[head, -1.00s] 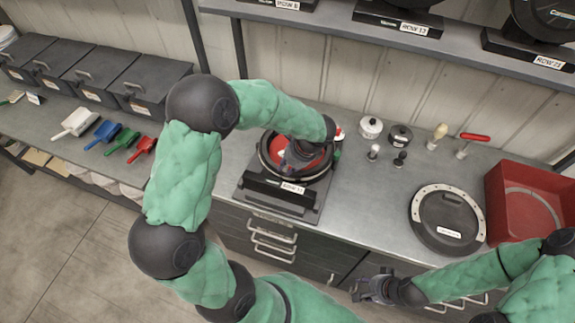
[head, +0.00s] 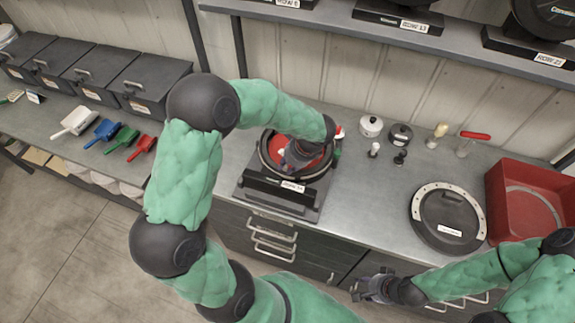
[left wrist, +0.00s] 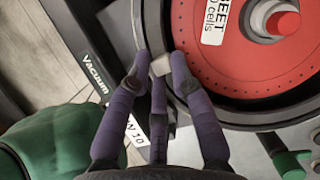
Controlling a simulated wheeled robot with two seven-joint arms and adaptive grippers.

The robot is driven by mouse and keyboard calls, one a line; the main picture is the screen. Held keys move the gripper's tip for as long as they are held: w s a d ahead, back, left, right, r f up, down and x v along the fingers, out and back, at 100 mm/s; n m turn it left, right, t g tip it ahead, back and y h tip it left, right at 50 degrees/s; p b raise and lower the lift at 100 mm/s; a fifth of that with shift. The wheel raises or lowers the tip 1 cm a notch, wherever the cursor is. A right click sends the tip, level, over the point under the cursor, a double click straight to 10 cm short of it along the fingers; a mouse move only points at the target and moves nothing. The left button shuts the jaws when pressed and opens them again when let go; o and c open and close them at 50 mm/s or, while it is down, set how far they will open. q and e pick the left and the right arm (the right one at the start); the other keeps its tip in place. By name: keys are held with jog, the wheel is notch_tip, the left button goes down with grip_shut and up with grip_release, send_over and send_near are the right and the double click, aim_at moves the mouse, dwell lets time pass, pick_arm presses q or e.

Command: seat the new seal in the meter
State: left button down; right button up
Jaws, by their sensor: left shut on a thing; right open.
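The meter (head: 262,192) stands on the bench, an open black housing with a red seed disc (head: 275,150) inside. The disc fills the upper right of the left wrist view (left wrist: 225,75), with a white "BEET" label and a red centre knob. A dark grey ring, which looks like the seal (left wrist: 181,108), runs around the disc. My left gripper (head: 290,165) is at the meter's near side; in the wrist view its fingertips (left wrist: 157,66) are shut on a small grey part of this ring. Whether the ring lies fully flat is unclear. My right gripper (head: 368,287) is open and empty before the bench.
A round black cover (head: 449,221) with a pale holed rim lies right of the meter, beside a red bin (head: 520,170). Small pots, knobs and handled tools stand behind. Coloured scoops and grey bins are at left. Bench between meter and cover is clear.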

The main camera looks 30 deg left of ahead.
pick_arm(q)
jog(key=shift+s+d+f, duration=0.1)
jog(key=shift+s+f, duration=0.1)
jog(key=shift+f, duration=0.15)
jog(key=shift+w+f, duration=0.1)
jog(key=shift+w, duration=0.05)
jog(key=shift+s+f, duration=0.35)
jog(key=shift+s, duration=0.15)
dwell(0.8)
jog(key=c, duration=1)
grip_release()
jog(key=shift+w, duration=0.1)
jog(key=shift+r, duration=0.25)
jog(key=shift+w+r, duration=0.1)
jog(key=shift+w, duration=0.05)
jog(key=shift+c, duration=0.3)
notch_tip(320, 180, up, 10)
jog(key=p, duration=0.7)
jog(key=shift+f+p, duration=0.25)
jog(key=shift+p, duration=0.05)
